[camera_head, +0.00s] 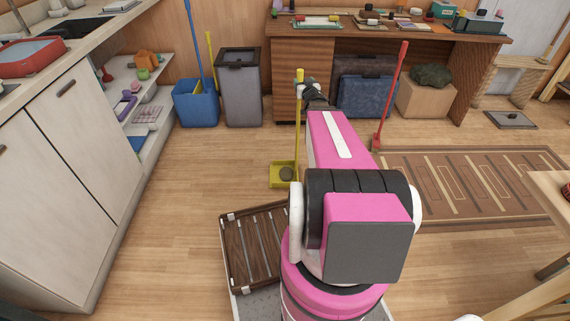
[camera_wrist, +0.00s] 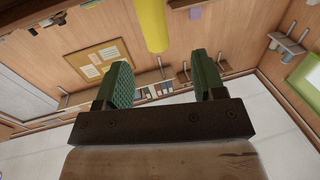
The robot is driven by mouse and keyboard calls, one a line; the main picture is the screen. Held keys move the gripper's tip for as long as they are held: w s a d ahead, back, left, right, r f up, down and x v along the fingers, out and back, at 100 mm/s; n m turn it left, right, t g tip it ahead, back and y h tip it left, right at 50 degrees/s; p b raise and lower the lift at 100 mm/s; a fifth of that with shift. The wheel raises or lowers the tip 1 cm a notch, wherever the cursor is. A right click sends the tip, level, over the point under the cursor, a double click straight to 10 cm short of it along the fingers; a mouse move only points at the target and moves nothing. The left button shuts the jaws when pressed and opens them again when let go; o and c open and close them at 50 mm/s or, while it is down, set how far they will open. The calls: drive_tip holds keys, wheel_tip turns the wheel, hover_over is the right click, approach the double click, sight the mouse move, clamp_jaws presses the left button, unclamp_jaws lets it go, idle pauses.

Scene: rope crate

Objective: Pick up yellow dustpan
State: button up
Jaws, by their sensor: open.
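The yellow dustpan (camera_head: 277,182) stands on the wooden floor beyond my arm, with its long yellow handle (camera_head: 298,125) upright. A dark round thing (camera_head: 286,173) lies in its pan. My gripper (camera_head: 308,88) is by the upper part of the handle, mostly hidden behind my arm in the head view. In the wrist view, my gripper (camera_wrist: 160,65) has its two green fingers wide apart. The yellow handle (camera_wrist: 153,22) comes in from the top edge, in line with the gap between the fingers. I cannot tell whether it touches them.
A blue bucket (camera_head: 196,108) and a grey bin (camera_head: 240,95) stand at the back left. A wooden desk (camera_head: 293,68) is behind the gripper. A red-handled tool (camera_head: 391,95) stands to the right by a striped rug (camera_head: 470,185). The floor left of the dustpan is clear.

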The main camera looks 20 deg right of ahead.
sight(300, 76)
drive_tip(key=w, duration=0.5)
drive_tip(key=shift+w+d, duration=0.1)
drive_tip(key=shift+d, duration=0.15)
drive_tip(key=w, duration=0.3)
drive_tip(key=w+d, duration=0.1)
drive_tip(key=w, duration=0.1)
drive_tip(key=shift+f, duration=0.1)
clamp_jaws()
